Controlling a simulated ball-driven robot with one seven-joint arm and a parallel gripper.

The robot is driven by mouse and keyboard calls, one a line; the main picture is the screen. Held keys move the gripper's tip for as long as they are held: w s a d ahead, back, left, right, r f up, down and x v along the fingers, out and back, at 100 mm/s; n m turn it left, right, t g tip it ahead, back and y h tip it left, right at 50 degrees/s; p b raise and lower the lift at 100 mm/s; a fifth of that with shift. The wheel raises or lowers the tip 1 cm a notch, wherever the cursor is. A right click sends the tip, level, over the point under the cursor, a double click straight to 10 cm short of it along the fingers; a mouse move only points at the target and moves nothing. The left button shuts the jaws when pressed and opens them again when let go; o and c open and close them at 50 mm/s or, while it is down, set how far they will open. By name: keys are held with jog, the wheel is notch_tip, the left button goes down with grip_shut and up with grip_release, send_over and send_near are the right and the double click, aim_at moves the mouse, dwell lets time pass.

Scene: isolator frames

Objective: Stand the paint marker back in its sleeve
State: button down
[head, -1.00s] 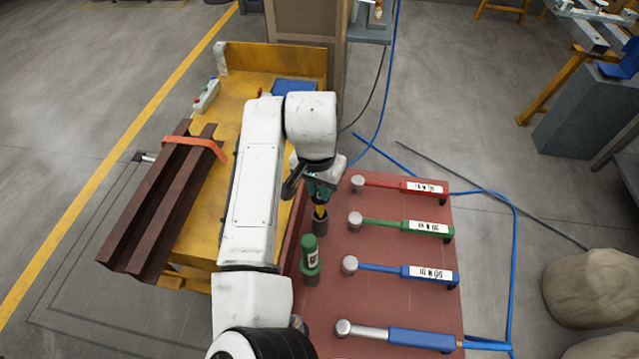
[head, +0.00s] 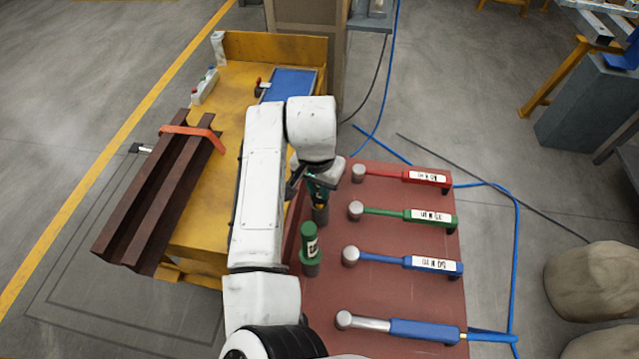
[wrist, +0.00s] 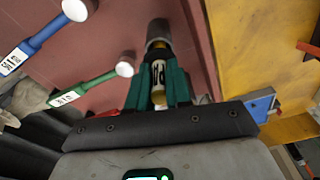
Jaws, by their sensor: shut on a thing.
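The sleeve also shows in the wrist view (wrist: 158,31), in line with the marker. Only a thin yellow band of the marker shows between fingers and sleeve. Its lower end appears to be inside the sleeve mouth, but the depth is hidden.
Several torque wrenches, the red one (head: 425,178) farthest back, lie to the right on the red table (head: 390,290). A yellow cart (head: 210,210) with brown steel beams (head: 160,200) stands left.

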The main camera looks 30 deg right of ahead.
jog(key=shift+f+b, duration=0.65)
jog(key=shift+f, duration=0.7)
jog(key=c, duration=1)
grip_release()
jog(key=shift+o, duration=0.2)
notch_tip(320, 180, up, 11)
jog(key=b, duration=0.1)
jog(key=shift+s+a+f, duration=0.15)
jog(key=shift+s+a, duration=0.2)
jog(key=shift+a, duration=0.05)
jog(key=shift+s, duration=0.1)
